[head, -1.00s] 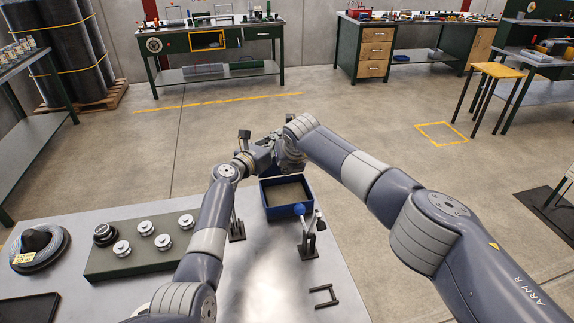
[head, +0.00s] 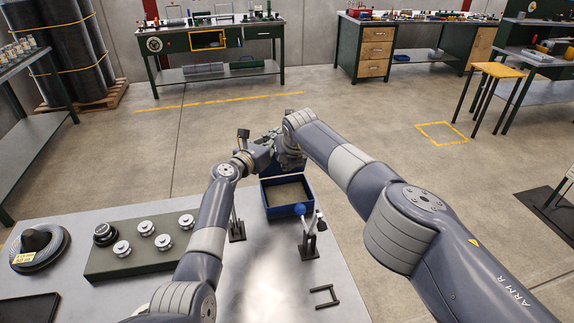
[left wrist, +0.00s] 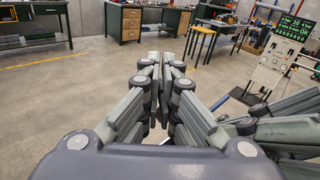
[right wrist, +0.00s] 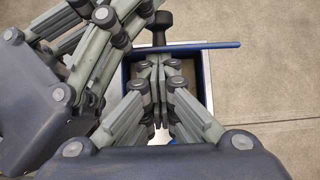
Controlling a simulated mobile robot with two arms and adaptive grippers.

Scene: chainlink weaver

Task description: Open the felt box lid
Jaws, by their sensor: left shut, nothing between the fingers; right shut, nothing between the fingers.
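The felt box (head: 266,207) is blue with a grey lining and sits at the table's far edge. Its top is open to view. Its blue lid (right wrist: 215,46) shows nearly edge-on across the box in the right wrist view, with a black knob (right wrist: 162,20) beyond it; the arms mostly hide the lid in the head view. My right gripper (right wrist: 160,62) is shut and empty, its tips close to the lid's near side above the box; contact is unclear. My left gripper (left wrist: 165,62) is shut and empty, close beside the right one beyond the box.
A blue-handled clamp (head: 309,240) stands just in front of the box, with a dark post (head: 237,229) left of it.

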